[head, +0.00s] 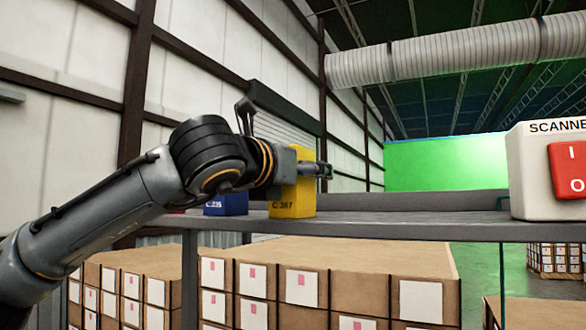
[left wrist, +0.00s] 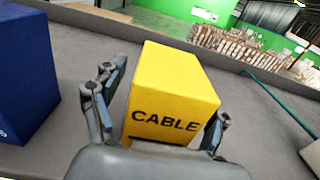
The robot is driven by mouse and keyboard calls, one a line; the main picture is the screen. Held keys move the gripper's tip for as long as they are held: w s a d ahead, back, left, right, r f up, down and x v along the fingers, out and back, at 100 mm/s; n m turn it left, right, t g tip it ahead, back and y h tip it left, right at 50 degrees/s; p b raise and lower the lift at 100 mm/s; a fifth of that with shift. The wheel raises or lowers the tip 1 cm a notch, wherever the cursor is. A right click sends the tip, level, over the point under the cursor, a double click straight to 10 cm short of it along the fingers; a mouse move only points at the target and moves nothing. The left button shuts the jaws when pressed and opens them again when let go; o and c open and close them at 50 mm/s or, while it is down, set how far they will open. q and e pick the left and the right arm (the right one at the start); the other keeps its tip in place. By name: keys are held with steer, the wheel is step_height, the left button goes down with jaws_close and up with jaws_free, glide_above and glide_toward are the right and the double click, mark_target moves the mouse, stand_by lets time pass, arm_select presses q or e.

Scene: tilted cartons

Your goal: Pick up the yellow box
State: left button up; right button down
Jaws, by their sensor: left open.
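The yellow box (head: 292,201) stands upright on the grey shelf (head: 420,230) in the head view, with "C.387" on its front. In the left wrist view the yellow box (left wrist: 172,88) shows the word "CABLE" and sits between the two fingers. My left gripper (head: 318,170) reaches across the upper part of the box in the head view and hides some of it. In the left wrist view my left gripper (left wrist: 166,108) is open, with one finger on each side of the box. I cannot tell whether either finger touches it. My right gripper is in neither view.
A blue box (head: 226,205) stands just left of the yellow box; it also shows in the left wrist view (left wrist: 25,75). A white scanner unit (head: 535,175) with a red switch stands at the shelf's right. The shelf between is clear. Stacked cartons (head: 300,285) fill the space below.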

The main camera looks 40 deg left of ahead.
arm_select(q)
steer(key=shift+x, duration=0.8)
steer(key=shift+s+f, duration=0.1)
steer(key=shift+s, duration=0.1)
steer(key=shift+c, duration=1.3)
steer(key=c, duration=1.1)
steer(key=shift+c, duration=0.2)
